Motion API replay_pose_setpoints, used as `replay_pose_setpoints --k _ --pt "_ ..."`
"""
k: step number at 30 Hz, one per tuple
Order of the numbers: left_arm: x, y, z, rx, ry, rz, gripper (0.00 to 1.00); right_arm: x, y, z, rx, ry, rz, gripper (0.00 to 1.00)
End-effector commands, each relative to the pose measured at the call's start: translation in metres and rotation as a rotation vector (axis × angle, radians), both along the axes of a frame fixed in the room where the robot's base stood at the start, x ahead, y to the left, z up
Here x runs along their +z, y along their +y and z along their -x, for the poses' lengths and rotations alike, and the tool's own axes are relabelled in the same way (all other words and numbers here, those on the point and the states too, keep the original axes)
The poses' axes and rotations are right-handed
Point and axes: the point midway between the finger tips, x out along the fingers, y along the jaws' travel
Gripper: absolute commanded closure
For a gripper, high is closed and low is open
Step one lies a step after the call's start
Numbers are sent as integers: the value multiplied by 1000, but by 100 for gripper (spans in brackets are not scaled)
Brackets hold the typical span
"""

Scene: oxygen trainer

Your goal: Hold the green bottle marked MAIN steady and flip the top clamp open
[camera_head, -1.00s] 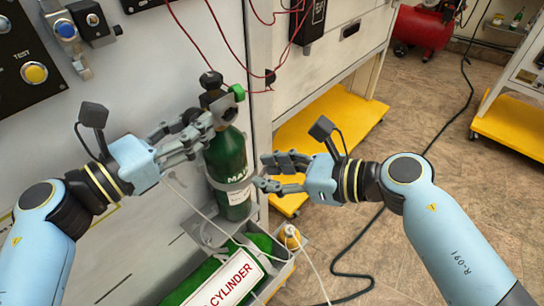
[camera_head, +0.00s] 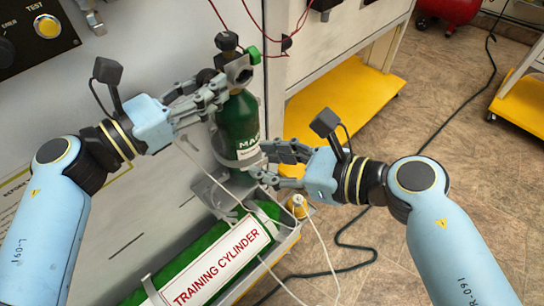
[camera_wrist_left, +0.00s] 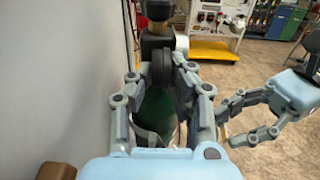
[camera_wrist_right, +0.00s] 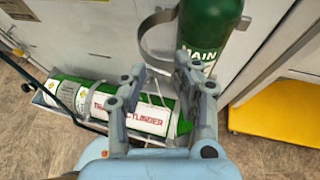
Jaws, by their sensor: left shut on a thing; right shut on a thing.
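The green bottle marked MAIN (camera_head: 238,125) stands against the pale cabinet side; it also shows in the right wrist view (camera_wrist_right: 207,22). My left gripper (camera_head: 212,98) is at the bottle's upper part. In the left wrist view its fingers (camera_wrist_left: 163,85) close around a black rounded part (camera_wrist_left: 161,66) below the valve, which may belong to the top clamp; the fingers hide most of it. My right gripper (camera_head: 262,162) is shut on the lower bottle, beside a grey curved band (camera_wrist_right: 148,42). The fingers partly hide the contact there.
A green cylinder labelled TRAINING CYLINDER (camera_head: 170,270) lies in a tray below the bottle. A pale cord (camera_head: 318,240) runs by the tray. A yellow shelf (camera_head: 350,95) is right of the bottle. Red wires (camera_head: 262,30) hang above.

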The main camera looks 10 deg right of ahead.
Motion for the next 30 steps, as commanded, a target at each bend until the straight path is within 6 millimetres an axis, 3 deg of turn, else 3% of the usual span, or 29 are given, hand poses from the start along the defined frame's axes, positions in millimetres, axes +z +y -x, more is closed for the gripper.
replay_pose_setpoints --k 6,7,12,22,30 --pt "0 0 0 0 0 0 100 0 0 0 2 1 0 100" --pt "0 0 0 0 0 0 100 0 0 0 2 1 0 69" --pt "0 0 0 0 1 -1 100 0 0 0 1 0 0 48" --pt "0 0 0 0 1 -1 100 2 -4 2 0 -1 2 48" --pt "0 0 0 1 1 -1 100 20 -42 32 2 -1 8 48"
